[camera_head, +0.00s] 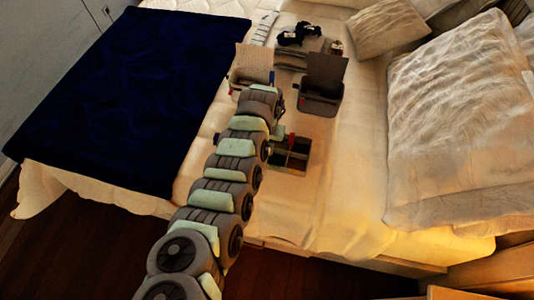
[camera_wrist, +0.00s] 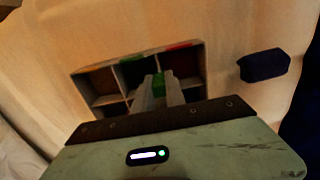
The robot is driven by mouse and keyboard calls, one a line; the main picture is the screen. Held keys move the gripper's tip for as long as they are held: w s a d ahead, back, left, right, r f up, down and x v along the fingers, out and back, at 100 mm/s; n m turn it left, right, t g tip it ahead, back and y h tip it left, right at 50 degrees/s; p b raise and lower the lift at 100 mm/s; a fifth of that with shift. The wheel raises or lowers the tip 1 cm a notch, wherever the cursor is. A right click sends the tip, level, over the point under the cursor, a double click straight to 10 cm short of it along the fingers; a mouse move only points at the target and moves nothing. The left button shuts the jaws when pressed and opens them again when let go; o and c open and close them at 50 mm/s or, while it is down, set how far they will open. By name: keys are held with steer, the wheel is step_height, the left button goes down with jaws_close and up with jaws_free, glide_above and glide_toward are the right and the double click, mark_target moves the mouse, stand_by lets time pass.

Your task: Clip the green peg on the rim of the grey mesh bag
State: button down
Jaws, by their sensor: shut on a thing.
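My gripper (camera_wrist: 160,88) is shut on a green peg (camera_wrist: 158,80), which shows between the fingertips in the wrist view. The fingers are over the divided tray, and I cannot tell whether the peg is clear of it. In the head view the arm hides the peg and most of the gripper. The grey mesh bag (camera_head: 322,88), a dark open box shape with a raised back panel, stands on the bed beyond and to the right of the arm's end. A paler bag (camera_head: 252,68) stands to its left.
The divided tray (camera_wrist: 92,88) has several compartments with coloured contents; it also shows in the head view (camera_head: 303,142). A dark item (camera_wrist: 264,65) lies beside it. A navy blanket (camera_head: 130,90) covers the left, pillows (camera_head: 460,110) the right. Clear sheet (camera_head: 340,180) lies between.

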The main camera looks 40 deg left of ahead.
stand_by(0.4)
steer(key=shift+r+p, duration=1.55)
steer(key=shift+p, duration=0.25)
steer(key=shift+r+p, duration=1.7)
steer(key=shift+p, duration=0.05)
